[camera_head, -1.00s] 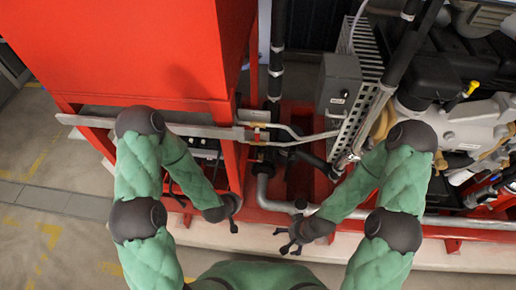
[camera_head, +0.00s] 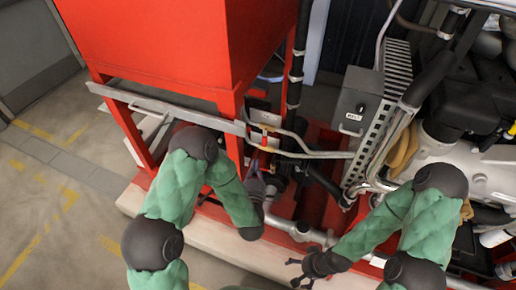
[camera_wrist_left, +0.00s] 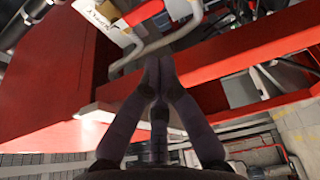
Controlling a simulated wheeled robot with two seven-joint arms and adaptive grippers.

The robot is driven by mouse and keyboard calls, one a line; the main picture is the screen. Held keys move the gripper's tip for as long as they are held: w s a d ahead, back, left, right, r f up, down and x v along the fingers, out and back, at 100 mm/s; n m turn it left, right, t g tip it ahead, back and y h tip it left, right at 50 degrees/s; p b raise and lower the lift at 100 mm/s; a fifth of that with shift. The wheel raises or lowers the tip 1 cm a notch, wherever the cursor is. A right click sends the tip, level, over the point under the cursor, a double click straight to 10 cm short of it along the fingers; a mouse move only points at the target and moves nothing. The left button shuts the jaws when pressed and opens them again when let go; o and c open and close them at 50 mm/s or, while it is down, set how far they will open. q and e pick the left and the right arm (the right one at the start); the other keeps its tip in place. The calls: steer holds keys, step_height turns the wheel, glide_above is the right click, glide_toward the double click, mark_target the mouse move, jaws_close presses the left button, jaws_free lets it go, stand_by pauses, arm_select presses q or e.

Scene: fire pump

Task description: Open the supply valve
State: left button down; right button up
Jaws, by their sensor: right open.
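A small red lever (camera_head: 264,138), which looks like the supply valve's handle, sits on thin pale piping under the red tank. In the left wrist view a red piece (camera_wrist_left: 143,12), probably this lever, lies above the fingertips beside a pale bent pipe (camera_wrist_left: 152,45). My left gripper (camera_head: 254,168) is just below the lever, apart from it. In the left wrist view its fingers (camera_wrist_left: 159,62) meet at the tips, with nothing seen between them. My right gripper (camera_head: 298,274) is open and empty, low in the head view, in front of the red base frame.
The big red tank (camera_head: 185,45) on red legs stands above and left of my left gripper. A grey control box (camera_head: 358,100) and the engine (camera_head: 465,150) are at right. A thick grey pipe (camera_head: 302,231) runs low across the frame. Open floor (camera_head: 45,200) lies at left.

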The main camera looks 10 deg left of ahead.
mark_target(265, 139)
arm_select(q)
steer(key=shift+w, duration=0.1)
steer(key=w+a+b, duration=0.1)
steer(key=w, duration=0.8)
steer(key=shift+w+a, duration=0.2)
steer(key=shift+w, duration=0.15)
arm_select(e)
steer(key=shift+f, duration=0.7)
